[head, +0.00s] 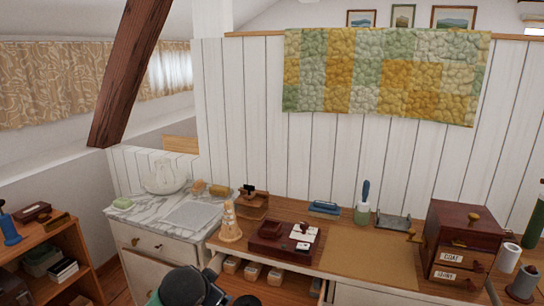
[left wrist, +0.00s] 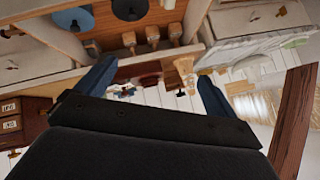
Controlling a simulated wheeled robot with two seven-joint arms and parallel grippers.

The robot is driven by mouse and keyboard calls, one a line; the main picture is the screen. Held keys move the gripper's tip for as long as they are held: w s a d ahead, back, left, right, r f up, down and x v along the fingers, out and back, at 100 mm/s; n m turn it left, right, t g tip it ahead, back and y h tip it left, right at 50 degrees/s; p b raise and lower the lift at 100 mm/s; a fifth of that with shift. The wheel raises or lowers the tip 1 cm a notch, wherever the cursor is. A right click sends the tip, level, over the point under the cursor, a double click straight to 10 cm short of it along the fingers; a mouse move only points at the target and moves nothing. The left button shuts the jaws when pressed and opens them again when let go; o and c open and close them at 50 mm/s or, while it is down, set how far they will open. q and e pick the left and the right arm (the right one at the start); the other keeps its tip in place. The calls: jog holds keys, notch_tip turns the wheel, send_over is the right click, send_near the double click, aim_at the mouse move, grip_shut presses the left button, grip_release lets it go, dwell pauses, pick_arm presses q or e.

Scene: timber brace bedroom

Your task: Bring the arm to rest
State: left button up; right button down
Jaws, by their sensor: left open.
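My left arm (head: 188,287) shows at the bottom of the head view as a dark rounded shape in front of the desk's open drawer. Its fingertips cannot be made out there. In the left wrist view, my left gripper (left wrist: 155,72) has two blue fingers spread wide apart with nothing between them. That view is turned nearly upside down. Beyond the fingers it shows the open drawer (left wrist: 110,42) and the desk's things. My right gripper is in neither view.
The drawer holds several pale blocks (head: 252,270). On the desk are a cone-shaped stack (head: 230,222), a red-brown box (head: 268,242) and a wooden drawer cabinet (head: 463,240). A marble-topped cabinet (head: 150,218) stands left. A brown mat (head: 370,258) lies bare. A slanted beam (head: 128,75) stands behind.

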pick_arm(q)
jog(key=s+d+f+n+g+b, duration=0.1)
jog(key=s+f+n+g, duration=0.1)
jog(key=s+f, duration=1.2)
jog(key=s+d+f+n+g+b, duration=0.1)
jog(key=s+f+n+g, duration=0.2)
jog(key=s+f, duration=1)
jog(key=s+g, duration=0.2)
jog(key=s, duration=0.5)
jog(key=shift+s+f+h, duration=0.35)
jog(key=shift+h, duration=0.05)
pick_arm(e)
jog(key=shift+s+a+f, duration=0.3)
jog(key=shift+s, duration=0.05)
pick_arm(q)
jog(key=shift+d, duration=0.1)
